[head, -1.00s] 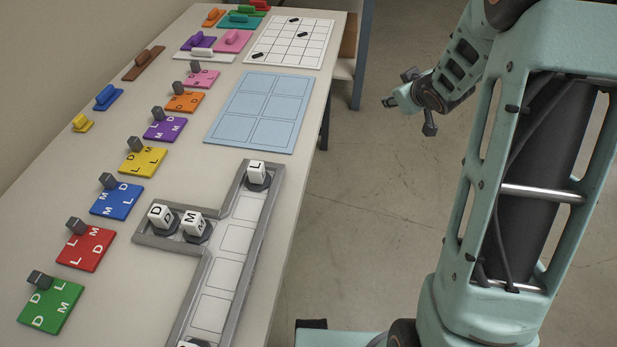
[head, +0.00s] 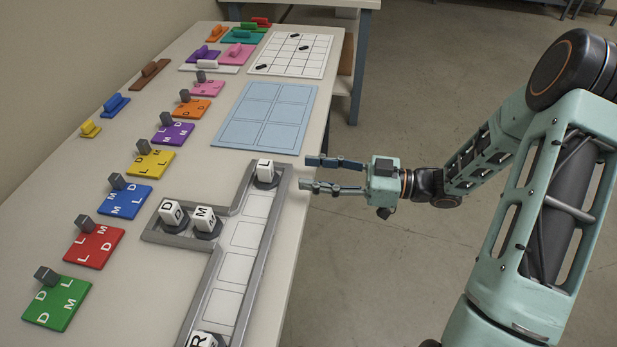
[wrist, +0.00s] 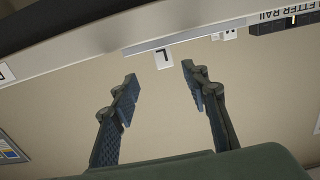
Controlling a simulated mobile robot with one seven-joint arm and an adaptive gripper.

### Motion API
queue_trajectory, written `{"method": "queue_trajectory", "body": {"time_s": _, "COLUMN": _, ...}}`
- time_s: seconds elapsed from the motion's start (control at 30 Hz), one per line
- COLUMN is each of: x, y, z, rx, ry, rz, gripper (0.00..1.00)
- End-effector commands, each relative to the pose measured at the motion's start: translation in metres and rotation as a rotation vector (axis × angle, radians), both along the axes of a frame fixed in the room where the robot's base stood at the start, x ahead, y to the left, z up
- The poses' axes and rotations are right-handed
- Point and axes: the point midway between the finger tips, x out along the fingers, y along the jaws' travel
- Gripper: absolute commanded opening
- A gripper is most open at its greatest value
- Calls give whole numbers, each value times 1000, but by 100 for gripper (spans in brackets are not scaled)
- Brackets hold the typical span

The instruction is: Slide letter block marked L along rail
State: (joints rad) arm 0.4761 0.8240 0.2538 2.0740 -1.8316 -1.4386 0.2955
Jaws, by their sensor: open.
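The white letter block marked L (head: 265,168) stands on a dark round base at the far end of the grey rail (head: 284,190). In the wrist view the L block (wrist: 163,57) lies beyond and between the fingertips. My gripper (head: 308,174) is open and empty, just right of the L block, with its fingers pointing left at it across the table's edge; a gap remains between them. Blocks D (head: 172,212) and M (head: 204,218) stand in the rail's left side branch. Block R (head: 201,340) is at the near end, partly cut off by the frame.
Coloured lettered tiles with dark knobs, such as the red tile (head: 95,246), line the table's left side. A light blue gridded board (head: 262,117) and a white gridded board (head: 293,56) lie beyond the rail. Rail cells between L and R are empty.

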Motion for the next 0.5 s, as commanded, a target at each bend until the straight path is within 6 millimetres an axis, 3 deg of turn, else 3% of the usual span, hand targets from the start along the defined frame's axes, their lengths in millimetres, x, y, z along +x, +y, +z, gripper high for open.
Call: {"method": "queue_trajectory", "body": {"time_s": 0.5, "x": -4, "y": 7, "z": 1, "rx": 14, "ry": -1, "rz": 9, "gripper": 42}}
